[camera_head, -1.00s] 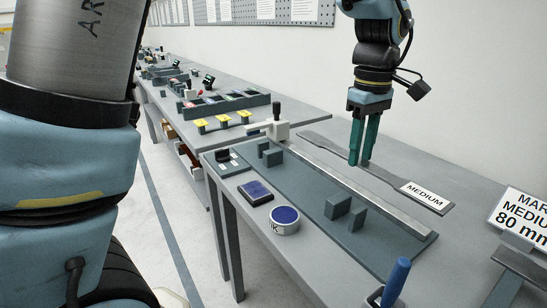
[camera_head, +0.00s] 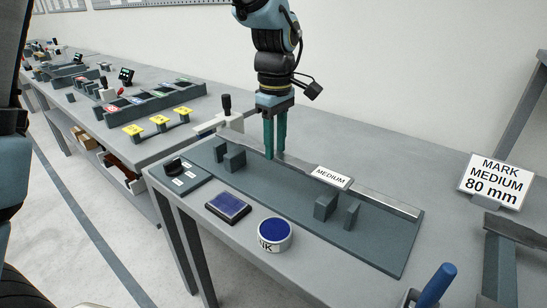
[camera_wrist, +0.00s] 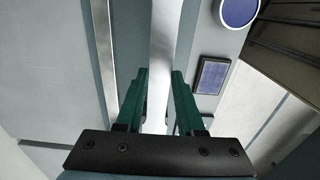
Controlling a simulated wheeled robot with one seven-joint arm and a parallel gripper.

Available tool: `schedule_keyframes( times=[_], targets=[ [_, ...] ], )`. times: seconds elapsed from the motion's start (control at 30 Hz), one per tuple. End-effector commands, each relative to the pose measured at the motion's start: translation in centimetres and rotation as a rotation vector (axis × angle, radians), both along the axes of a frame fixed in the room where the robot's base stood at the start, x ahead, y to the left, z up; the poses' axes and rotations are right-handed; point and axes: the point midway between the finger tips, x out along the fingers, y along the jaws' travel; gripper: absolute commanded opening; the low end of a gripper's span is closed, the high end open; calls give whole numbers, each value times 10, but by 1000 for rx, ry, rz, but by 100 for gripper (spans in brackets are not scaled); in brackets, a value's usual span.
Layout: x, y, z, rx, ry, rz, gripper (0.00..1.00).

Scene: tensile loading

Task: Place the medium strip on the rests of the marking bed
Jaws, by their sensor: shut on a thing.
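My gripper (camera_head: 274,157) points down, its green fingers shut on the narrow middle of the grey medium strip (camera_head: 300,168). The strip's wide right end carries the white MEDIUM label (camera_head: 332,178). In the wrist view the strip (camera_wrist: 163,35) runs between my fingers (camera_wrist: 163,80). The marking bed (camera_head: 285,212) is a dark plate with a pale metal rail (camera_head: 388,204) along its far side. Upright rest blocks stand at its left (camera_head: 234,158) and right (camera_head: 325,207). The strip hangs over the bed, roughly along it; its height above the rests is unclear. Its left end is partly hidden.
An ink pad (camera_head: 228,207) and a round ink tin (camera_head: 275,235) stand in front of the bed. A pale clamp with a dark handle (camera_head: 226,108) is at its left end. A blue-handled tool (camera_head: 436,286) and a sign (camera_head: 494,181) are to the right.

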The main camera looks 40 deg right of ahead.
Motion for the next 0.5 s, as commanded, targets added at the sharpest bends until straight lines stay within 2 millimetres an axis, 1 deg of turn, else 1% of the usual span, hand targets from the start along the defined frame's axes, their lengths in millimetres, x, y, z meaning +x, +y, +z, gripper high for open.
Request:
schedule_keyframes(
  times=[0.13, 0.33, 0.5],
  targets=[
    [0, 0, -11, 0, 0, 0, 0],
    [0, 0, -36, 1, 0, -1, 0],
    [0, -1, -41, -3, -2, -1, 0]
  ],
)
